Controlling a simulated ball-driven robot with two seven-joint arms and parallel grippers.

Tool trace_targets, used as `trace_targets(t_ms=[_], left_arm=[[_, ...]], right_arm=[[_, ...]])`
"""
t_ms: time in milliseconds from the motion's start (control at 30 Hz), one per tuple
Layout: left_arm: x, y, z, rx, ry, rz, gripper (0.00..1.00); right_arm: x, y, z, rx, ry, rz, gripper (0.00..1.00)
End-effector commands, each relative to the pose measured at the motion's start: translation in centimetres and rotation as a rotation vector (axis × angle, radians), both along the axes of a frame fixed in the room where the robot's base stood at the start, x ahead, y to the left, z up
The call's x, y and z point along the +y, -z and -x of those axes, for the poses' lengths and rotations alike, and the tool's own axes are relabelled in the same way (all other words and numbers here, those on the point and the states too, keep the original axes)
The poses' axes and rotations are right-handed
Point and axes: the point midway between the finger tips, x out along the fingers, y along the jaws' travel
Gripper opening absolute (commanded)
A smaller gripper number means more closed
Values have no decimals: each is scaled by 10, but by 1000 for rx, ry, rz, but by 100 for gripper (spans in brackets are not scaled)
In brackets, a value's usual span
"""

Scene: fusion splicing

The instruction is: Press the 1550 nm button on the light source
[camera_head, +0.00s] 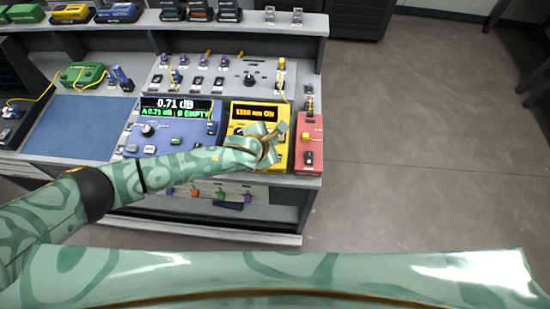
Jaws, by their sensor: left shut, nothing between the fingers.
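The light source (236,124) is a yellow box near the right end of the bench, between a blue meter and a red unit. Its dark display (254,113) shows orange text ending in "nm CW"; the number is too blurred to read surely. My left gripper (280,131) is shut and empty over the front panel of the light source, just below the display. The gripper and wrist hide most of that panel, so the 1550 nm button cannot be made out. Whether the fingertips touch the panel, I cannot tell. My right gripper is not in view.
The blue meter (178,138) reads 0.71 dB. The red unit (308,139) stands close on the right with a small black knob. A blue mat (75,127) and a green device (83,75) are at left. Open floor (430,140) lies right of the bench.

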Motion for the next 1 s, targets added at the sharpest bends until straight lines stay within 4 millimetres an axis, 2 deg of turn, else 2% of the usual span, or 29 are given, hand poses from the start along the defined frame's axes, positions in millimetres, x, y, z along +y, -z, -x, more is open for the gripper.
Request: trace_targets(t_ms=[33, 300, 533, 1000], left_arm=[[0, 14, 1, 3, 0, 0, 0], [0, 49, 1, 4, 0, -1, 0], [0, 65, 0, 2, -1, 0, 0], [0, 65, 0, 0, -1, 1, 0]], right_arm=[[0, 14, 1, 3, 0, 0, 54], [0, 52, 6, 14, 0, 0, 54], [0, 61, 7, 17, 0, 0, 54], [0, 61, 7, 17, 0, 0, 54]])
